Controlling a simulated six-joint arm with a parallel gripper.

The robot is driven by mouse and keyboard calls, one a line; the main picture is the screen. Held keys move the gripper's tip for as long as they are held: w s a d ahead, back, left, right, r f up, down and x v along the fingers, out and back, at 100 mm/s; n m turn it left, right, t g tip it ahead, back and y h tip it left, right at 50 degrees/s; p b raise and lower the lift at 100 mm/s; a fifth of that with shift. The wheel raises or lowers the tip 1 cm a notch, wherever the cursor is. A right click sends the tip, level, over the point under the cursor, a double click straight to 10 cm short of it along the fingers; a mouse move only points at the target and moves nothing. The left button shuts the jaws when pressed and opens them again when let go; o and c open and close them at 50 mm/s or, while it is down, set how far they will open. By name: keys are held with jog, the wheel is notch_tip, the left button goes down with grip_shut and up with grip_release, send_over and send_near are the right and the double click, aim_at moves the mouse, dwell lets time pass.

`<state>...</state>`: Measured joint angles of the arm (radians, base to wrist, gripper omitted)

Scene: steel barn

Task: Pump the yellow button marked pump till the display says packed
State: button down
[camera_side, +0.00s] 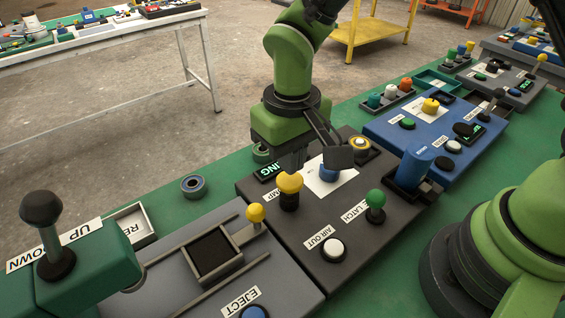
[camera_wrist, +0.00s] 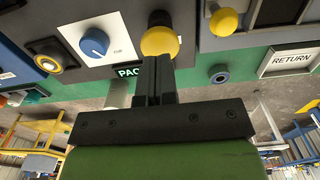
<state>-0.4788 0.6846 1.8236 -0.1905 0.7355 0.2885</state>
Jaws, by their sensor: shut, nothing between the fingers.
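The yellow pump button (camera_side: 290,182) is a mushroom knob on a dark stem on the dark grey panel. Its label, partly covered, ends in "MP". My gripper (camera_side: 293,163) is shut and empty, pointing down just behind the button. In the wrist view, the shut fingertips (camera_wrist: 155,62) overlap the near edge of the yellow button (camera_wrist: 159,41); I cannot tell whether they touch it. The small display (camera_side: 267,172) shows green letters "ING" in the side view.
On the same panel are a blue knob (camera_side: 331,172), a yellow-ringed button (camera_side: 361,144), a green latch lever (camera_side: 375,199) and a white air-out button (camera_side: 333,249). A yellow-knobbed slide (camera_side: 255,213) stands close to the left. A loose ring (camera_side: 193,187) lies on the green bench behind.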

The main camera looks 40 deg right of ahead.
aim_at(290, 179)
jog(key=shift+f, duration=1.8)
jog(key=shift+r, duration=3.8)
jog(key=s+d+r+m+t+y, duration=0.2)
jog(key=s+d+r+t, duration=0.15)
jog(key=d+r, duration=0.55)
jog(key=s+d+r+m+t, duration=0.1)
jog(key=s+r+t, duration=0.1)
jog(key=s, duration=0.3)
jog(key=s+d+r+m+t, duration=0.1)
jog(key=s+d+r, duration=0.1)
jog(key=s+r, duration=0.2)
jog(key=shift+s+t, duration=0.35)
jog(key=shift+s, duration=0.5)
jog(key=shift+r, duration=0.1)
